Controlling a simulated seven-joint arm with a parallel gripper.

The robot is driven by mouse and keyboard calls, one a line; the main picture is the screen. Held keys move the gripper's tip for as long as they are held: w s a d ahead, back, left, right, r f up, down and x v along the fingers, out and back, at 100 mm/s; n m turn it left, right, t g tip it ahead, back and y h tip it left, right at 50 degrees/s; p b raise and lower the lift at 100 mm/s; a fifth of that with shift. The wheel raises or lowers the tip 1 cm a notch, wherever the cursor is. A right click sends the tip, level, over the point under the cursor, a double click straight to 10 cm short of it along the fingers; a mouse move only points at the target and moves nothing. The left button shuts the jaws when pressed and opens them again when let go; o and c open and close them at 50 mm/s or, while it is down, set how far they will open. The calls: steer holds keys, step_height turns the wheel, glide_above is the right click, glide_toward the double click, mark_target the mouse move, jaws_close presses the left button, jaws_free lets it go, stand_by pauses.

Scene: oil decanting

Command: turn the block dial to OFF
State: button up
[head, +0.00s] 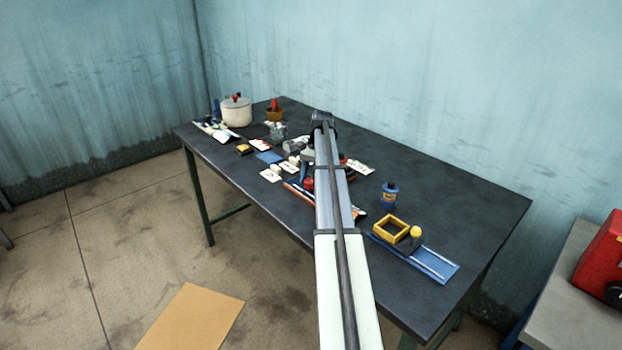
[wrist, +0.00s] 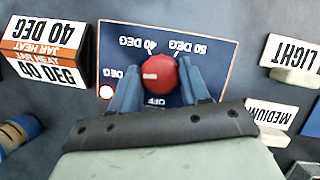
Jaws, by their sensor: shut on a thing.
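The block dial is a round red knob (wrist: 160,72) on a dark blue panel (wrist: 215,50) with an orange edge. In the head view the red knob (head: 308,183) shows small beside my arm, which hides part of the panel.
A 40 DEG jar heat sign (wrist: 43,50) stands left of the panel. LIGHT (wrist: 293,52) and MEDIUM (wrist: 272,112) cards stand to its right. A blue bottle (head: 389,194) and yellow frame (head: 390,228) sit right of my arm. The table's far right is clear.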

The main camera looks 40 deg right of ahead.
steer(key=shift+f+n, duration=0.1)
steer(key=shift+n, duration=0.4)
steer(key=o, duration=1)
steer(key=shift+o, duration=0.2)
